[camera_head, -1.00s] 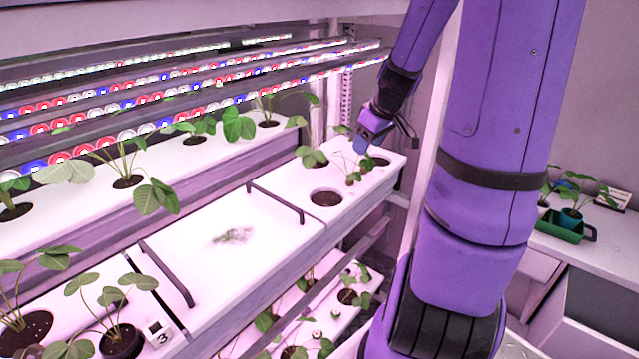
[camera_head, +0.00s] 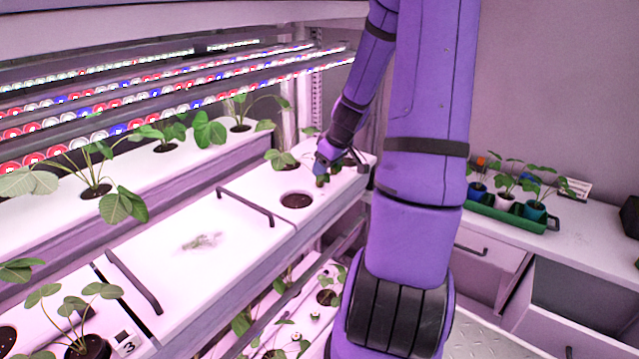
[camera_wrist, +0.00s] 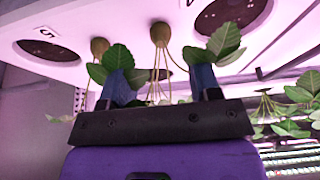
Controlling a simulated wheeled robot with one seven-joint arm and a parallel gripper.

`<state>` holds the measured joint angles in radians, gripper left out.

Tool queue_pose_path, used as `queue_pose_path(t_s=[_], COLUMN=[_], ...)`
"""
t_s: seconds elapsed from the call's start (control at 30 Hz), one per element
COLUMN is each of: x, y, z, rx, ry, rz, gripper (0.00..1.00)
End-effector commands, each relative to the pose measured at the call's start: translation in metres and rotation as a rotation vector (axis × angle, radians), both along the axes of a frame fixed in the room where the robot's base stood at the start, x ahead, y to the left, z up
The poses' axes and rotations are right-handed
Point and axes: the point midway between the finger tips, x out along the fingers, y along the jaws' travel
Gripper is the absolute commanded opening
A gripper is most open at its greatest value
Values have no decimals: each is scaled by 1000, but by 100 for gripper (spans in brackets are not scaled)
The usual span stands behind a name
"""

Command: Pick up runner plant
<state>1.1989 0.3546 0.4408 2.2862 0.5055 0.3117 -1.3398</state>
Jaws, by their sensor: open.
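The runner plant (camera_wrist: 118,58) shows in the wrist view as green leaves on thin stems, with small brown plugs (camera_wrist: 160,34) at the stem ends by the white rack tray (camera_wrist: 130,15). My gripper (camera_wrist: 160,78) is open. Its two blue fingers stand apart, with stems between or just behind them and leaves overlapping both fingers. Whether they touch the plant I cannot tell. In the head view my gripper (camera_head: 321,172) is low over the right end of the tray, and its leaves (camera_head: 324,179) are mostly hidden behind the fingers.
Black handles (camera_head: 245,208) rise from the tray. Lamp bars (camera_head: 180,80) run behind. A green tray (camera_head: 510,218) of potted plants stands on the right bench.

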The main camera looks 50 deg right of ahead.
Motion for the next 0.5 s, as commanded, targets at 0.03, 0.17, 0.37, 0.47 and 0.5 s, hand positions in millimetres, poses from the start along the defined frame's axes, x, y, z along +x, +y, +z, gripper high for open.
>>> queue_pose_path(t_s=[0.03,0.17,0.37,0.47,0.5], x=[2,10,18,20,20], y=[1,4,4,4,4], z=[-5,-21,-40,-43,-44], rx=[3,5,1,1,1], ry=[1,1,0,0,0], rz=[1,2,2,0,0], gripper=[57,57,57,57,57])
